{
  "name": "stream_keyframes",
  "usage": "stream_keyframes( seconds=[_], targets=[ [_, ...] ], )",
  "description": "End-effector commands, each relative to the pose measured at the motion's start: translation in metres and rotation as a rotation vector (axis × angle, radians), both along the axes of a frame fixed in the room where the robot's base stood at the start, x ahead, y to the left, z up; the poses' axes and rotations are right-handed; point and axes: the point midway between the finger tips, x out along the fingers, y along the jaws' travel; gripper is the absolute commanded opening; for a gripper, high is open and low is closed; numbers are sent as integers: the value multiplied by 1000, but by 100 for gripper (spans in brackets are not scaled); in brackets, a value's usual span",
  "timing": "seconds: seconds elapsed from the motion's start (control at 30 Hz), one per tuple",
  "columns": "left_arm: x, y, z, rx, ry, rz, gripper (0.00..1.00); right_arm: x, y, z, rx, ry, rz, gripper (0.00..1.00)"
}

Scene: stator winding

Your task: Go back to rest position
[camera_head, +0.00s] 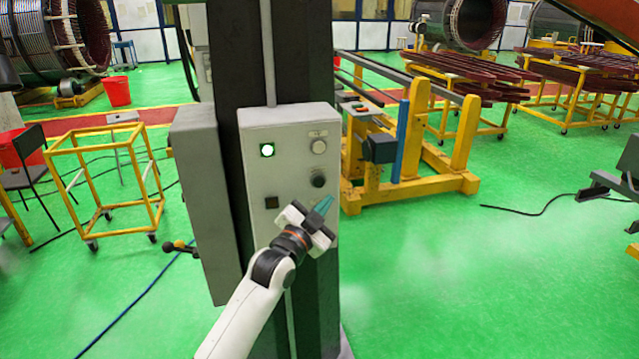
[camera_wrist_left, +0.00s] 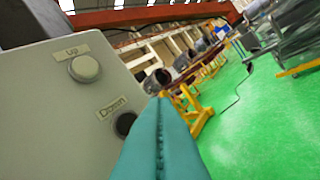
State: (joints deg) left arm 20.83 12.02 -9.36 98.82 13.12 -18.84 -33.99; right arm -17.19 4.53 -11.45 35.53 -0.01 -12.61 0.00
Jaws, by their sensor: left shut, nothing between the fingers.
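My left gripper (camera_head: 322,207) is shut and empty in front of the lower right part of a grey control box (camera_head: 290,185). Its teal fingers (camera_wrist_left: 160,140) meet in the middle of the left wrist view. The box is fixed to a dark column (camera_head: 228,60). In the left wrist view, the "Up" button (camera_wrist_left: 84,68) is clear and the "Down" button (camera_wrist_left: 125,124) is beside the fingers. Contact with the box cannot be told. My right gripper is not in view.
A yellow frame cart (camera_head: 90,185) stands on the left, near a red bucket (camera_head: 116,91). A yellow stand (camera_head: 415,150) is behind the column to the right. The green floor (camera_head: 480,270) at the front right is largely free. A blue cable (camera_head: 130,310) lies at the front left.

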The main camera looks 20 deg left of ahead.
Motion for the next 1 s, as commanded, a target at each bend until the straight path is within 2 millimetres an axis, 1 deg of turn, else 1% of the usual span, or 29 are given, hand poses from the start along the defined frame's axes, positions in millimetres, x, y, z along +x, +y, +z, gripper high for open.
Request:
stream_keyframes(
  seconds=[0.37,0.43,0.47,0.57,0.6,0.67,0.7,0.77,0.8,0.87,0.9,0.97,1.0],
  targets=[
    [0,0,-1,0,1,0,0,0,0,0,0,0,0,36],
    [1,1,-9,-3,16,2,0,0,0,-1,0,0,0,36],
    [1,1,-16,-6,29,4,0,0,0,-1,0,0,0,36],
    [2,4,-60,-22,108,14,0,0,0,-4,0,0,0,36],
    [2,5,-86,-33,152,20,0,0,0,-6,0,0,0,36],
    [-2,8,-129,-50,228,31,0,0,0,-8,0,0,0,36],
    [-6,10,-160,-60,283,41,0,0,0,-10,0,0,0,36],
    [-16,12,-206,-78,364,55,0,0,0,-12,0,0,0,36],
    [-24,14,-236,-92,416,65,0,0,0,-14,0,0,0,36],
    [-39,16,-280,-108,495,81,0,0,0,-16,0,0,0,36],
    [-50,18,-309,-115,547,92,0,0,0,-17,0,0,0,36],
    [-70,20,-351,-131,624,110,0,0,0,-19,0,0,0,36],
    [-85,21,-378,-141,675,122,0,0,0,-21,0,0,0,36]
  ],
)
